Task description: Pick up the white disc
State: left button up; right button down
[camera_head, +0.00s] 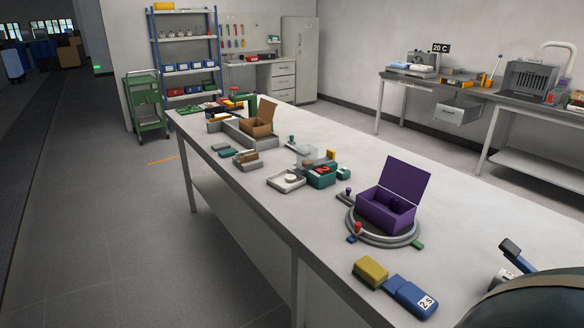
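A small round whitish disc (292,178) appears to lie in a shallow pale square tray (276,185) near the middle of the long workbench; it is small in this view. A teal box (321,181) with red and dark items stands right beside the tray. My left gripper is not in view. At the lower right, a large dark rounded part of my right arm covers the bench corner. A dark angled piece and a pale piece beside it may belong to my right gripper (512,262); its opening cannot be made out. It is far from the disc.
A purple open-lidded box (384,212) stands on a grey round ring base (352,226). Yellow (370,271) and blue (411,297) blocks lie at the near edge. A brown open box (258,127) is farther back. The bench strip (440,165) behind the purple box is clear.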

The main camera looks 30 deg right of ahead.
aim_at(290, 178)
jog(key=i+j+z, duration=0.1)
jog(key=i+z, duration=0.2)
jog(key=z, duration=0.15)
jog(key=i+j+z, duration=0.2)
jog(key=z, duration=0.25)
jog(key=i+j+z, duration=0.6)
jog(key=z, duration=0.3)
jog(key=i+j+z, duration=0.1)
jog(key=j+z, duration=0.35)
jog(key=j, duration=0.1)
